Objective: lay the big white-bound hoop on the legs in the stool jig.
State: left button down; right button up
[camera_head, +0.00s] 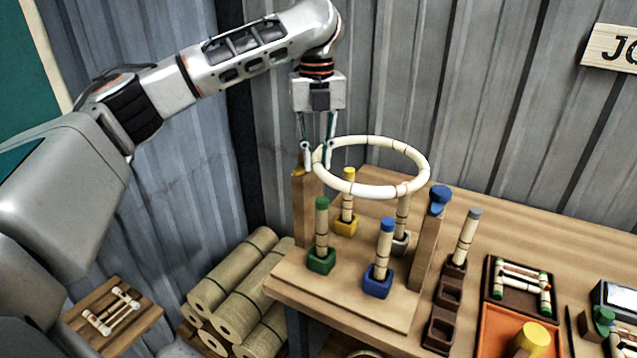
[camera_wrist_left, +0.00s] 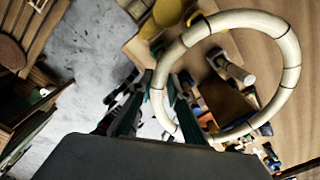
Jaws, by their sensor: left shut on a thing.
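The big white-bound hoop (camera_head: 424,165) is pale, with darker bindings, and hangs roughly level above the stool jig (camera_head: 345,300). My left gripper (camera_head: 316,160) points down and is shut on the hoop's left side. The hoop fills the right half of the left wrist view (camera_wrist_left: 291,60). Below it, upright legs stand in coloured sockets: a green-topped leg (camera_head: 321,225), a yellow-topped leg (camera_head: 348,200), a blue-topped leg (camera_head: 384,245) and a rear leg (camera_head: 402,215) whose top is hidden behind the hoop. The hoop looks apart from the green and blue tops; contact at the rear is unclear.
Wooden posts stand at the jig's left (camera_head: 305,215) and right (camera_head: 428,245), the right one with a blue clamp (camera_head: 440,198). A dark rack (camera_head: 442,320) holds a grey-topped leg (camera_head: 467,238). A tray of rattan pieces (camera_head: 520,283) and an orange tray (camera_head: 493,340) lie farther right.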

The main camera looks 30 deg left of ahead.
pick_arm(q)
notch_tip(320, 180, down, 3)
jog(key=shift+r, duration=0.1)
notch_tip(320, 180, down, 4)
jog(key=shift+r, duration=0.1)
pick_arm(e)
jog(key=shift+w+d+r, duration=0.1)
jog(key=shift+w+d, duration=0.1)
jog(key=shift+d, duration=0.05)
pick_arm(q)
jog(key=c, duration=1.9)
grip_release()
pick_arm(e)
jog(key=shift+a, duration=0.1)
